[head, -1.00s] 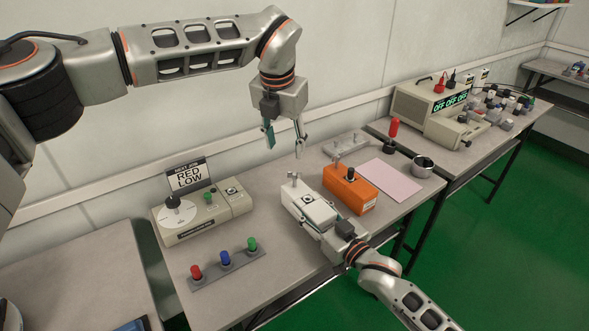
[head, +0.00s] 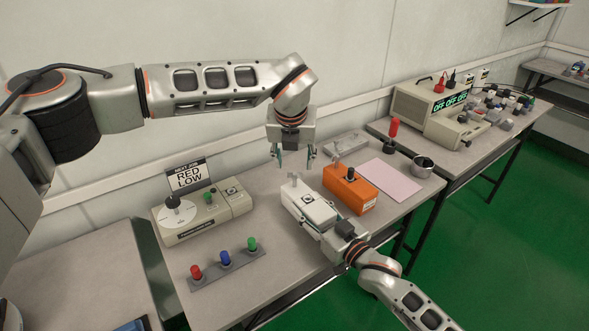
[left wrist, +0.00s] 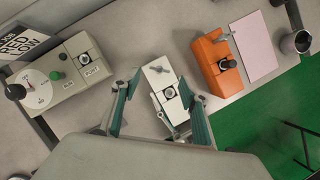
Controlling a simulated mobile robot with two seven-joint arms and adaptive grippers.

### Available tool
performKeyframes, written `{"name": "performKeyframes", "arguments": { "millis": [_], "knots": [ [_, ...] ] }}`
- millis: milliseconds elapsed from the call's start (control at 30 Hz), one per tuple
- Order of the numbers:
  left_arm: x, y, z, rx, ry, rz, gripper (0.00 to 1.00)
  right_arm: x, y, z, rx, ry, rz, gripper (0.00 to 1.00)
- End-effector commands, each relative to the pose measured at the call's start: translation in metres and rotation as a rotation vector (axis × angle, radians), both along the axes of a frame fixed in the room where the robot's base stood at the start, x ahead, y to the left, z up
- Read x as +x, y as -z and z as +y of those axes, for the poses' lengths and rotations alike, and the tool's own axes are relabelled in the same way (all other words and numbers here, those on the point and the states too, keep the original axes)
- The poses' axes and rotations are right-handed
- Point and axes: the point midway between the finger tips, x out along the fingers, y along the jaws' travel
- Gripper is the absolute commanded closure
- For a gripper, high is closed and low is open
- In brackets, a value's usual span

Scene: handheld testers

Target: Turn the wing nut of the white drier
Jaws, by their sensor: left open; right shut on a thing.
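The white drier (head: 312,209) is a small white box on the table, left of an orange drier (head: 350,190). Its wing nut (head: 293,181) stands up at its far end; the left wrist view also shows it (left wrist: 157,70). My left gripper (head: 295,163) is open and empty, pointing down just above the wing nut, apart from it. In the left wrist view its two fingers spread either side of the drier. My right gripper (head: 326,237) is shut on the near end of the white drier; its fingertips are partly hidden.
A tester with a dial (head: 195,222) stands to the left, with a "RED LOW" sign (head: 189,175) behind it. A strip with red, blue and green knobs (head: 227,270) lies in front. A pink sheet (head: 390,182) and a dark cup (head: 423,165) lie to the right.

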Motion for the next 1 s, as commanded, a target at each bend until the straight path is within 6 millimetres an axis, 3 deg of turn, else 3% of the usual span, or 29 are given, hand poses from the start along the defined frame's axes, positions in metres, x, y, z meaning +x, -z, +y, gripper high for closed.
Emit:
{"name": "performKeyframes", "arguments": {
  "millis": [100,300,700,867,1000],
  "knots": [
    [0.007,0.02,-0.001,0.0,0.0,0.003,0.56,0.0,0.001,0.0,-0.001,0.0,0.001,0.76],
    [0.016,0.04,-0.001,0.001,0.001,0.0,0.56,0.0,0.001,0.0,-0.001,0.0,0.001,0.76],
    [0.019,0.046,-0.001,0.002,0.001,0.0,0.56,0.0,0.001,0.0,-0.001,0.0,0.001,0.76],
    [0.019,0.045,-0.001,0.001,0.001,0.0,0.94,0.0,0.001,0.0,-0.001,0.0,0.001,0.76],
    [0.019,0.045,-0.001,0.001,0.002,0.0,0.94,0.0,0.001,0.0,-0.001,0.0,0.001,0.76]
  ]
}}
